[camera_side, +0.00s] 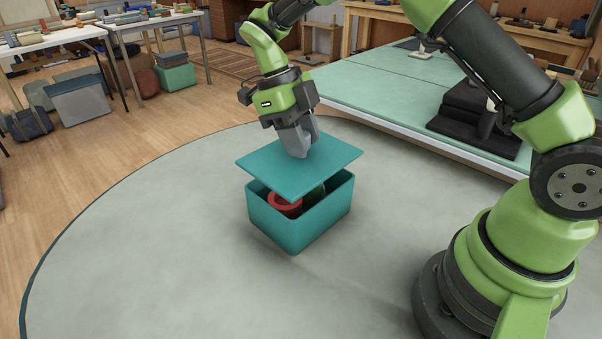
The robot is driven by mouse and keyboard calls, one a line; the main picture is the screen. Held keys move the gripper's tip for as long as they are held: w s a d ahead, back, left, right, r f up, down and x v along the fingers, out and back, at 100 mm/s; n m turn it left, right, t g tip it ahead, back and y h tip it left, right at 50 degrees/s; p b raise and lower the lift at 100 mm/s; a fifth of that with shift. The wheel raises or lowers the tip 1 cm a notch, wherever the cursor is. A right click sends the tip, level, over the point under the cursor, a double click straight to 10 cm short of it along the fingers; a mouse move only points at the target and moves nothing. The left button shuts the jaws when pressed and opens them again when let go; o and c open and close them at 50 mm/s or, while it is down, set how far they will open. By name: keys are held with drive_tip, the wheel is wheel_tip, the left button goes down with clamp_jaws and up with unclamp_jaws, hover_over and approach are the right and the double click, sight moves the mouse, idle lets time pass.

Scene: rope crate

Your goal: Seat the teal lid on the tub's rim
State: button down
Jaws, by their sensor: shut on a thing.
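The teal lid (275,173) is a flat rectangular panel held above the teal tub (300,231). A gap shows between the lid and the tub's rim along the near sides, and the lid sits shifted a little to the left and back of the opening. My gripper (301,152) points down and is shut at the middle of the lid's top; the part it grips is hidden by the fingers. Inside the tub a red ring-shaped thing (286,207) and a dark green thing show through the gap. The tub's far rim is hidden by the lid.
The tub stands on a round grey table (150,245) with wide clear room to its left and front. My arm's base stands at the right. A green-topped bench (375,85) with a black stand (478,118) is behind.

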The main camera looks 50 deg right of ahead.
sight(301, 159)
drive_tip(key=shift+f, duration=1.65)
drive_tip(key=shift+f, duration=0.7)
idle(0.3)
drive_tip(key=c, duration=0.7)
unclamp_jaws()
drive_tip(key=shift+r, duration=0.1)
drive_tip(key=v, duration=0.8)
drive_tip(key=shift+w, duration=0.1)
drive_tip(key=shift+v, duration=0.85)
